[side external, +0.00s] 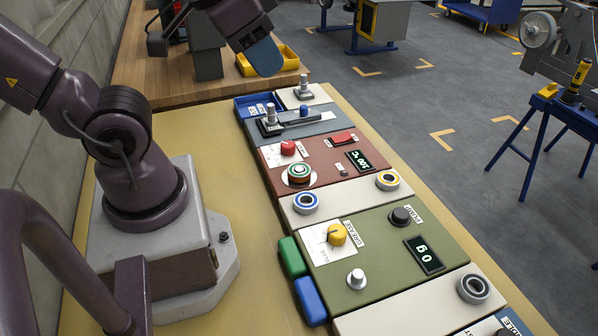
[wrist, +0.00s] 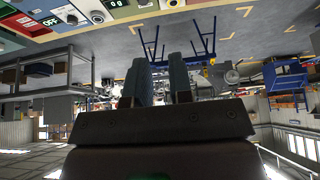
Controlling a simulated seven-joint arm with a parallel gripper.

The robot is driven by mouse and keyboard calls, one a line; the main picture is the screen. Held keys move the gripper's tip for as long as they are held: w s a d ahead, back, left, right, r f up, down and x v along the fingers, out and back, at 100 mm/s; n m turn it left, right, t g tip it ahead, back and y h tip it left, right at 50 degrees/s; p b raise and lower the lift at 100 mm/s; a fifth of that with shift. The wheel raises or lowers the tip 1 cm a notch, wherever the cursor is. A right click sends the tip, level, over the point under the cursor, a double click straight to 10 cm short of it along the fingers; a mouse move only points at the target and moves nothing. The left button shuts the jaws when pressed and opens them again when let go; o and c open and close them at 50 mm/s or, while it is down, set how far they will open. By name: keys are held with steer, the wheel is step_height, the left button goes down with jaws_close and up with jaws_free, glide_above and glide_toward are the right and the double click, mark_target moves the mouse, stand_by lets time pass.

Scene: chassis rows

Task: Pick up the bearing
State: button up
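Several ring-shaped parts that look like bearings lie on the panels in the side external view. One with a blue ring (side external: 306,209) and one with a yellow ring (side external: 387,187) sit on a cream panel. A dark grey ring (side external: 474,296) sits on the nearer cream panel. A green-and-red ring stack (side external: 299,180) sits on a round white plate on the red-brown panel. I cannot tell which one is meant. My gripper (side external: 265,60) is high near the far end of the row, away from these rings. In the wrist view my gripper (wrist: 159,65) is open, with nothing between its fingers.
The red-brown panel (side external: 275,160) and green panel (side external: 385,265) carry knobs and displays. A blue tray (side external: 243,105) and upright posts stand at the far end. Green (side external: 291,257) and blue (side external: 310,300) blocks edge the row.

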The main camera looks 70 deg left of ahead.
steer(key=o, duration=1.1)
steer(key=n+g, duration=0.6)
steer(key=n, duration=1.4)
glide_above(298, 168)
steer(key=f, duration=2.6)
steer(key=shift+w+a, duration=0.2)
steer(key=shift+w, duration=0.15)
steer(key=f, duration=0.4)
steer(key=shift+s+d, duration=0.2)
steer(key=shift+s, duration=0.1)
steer(key=shift+f, duration=0.55)
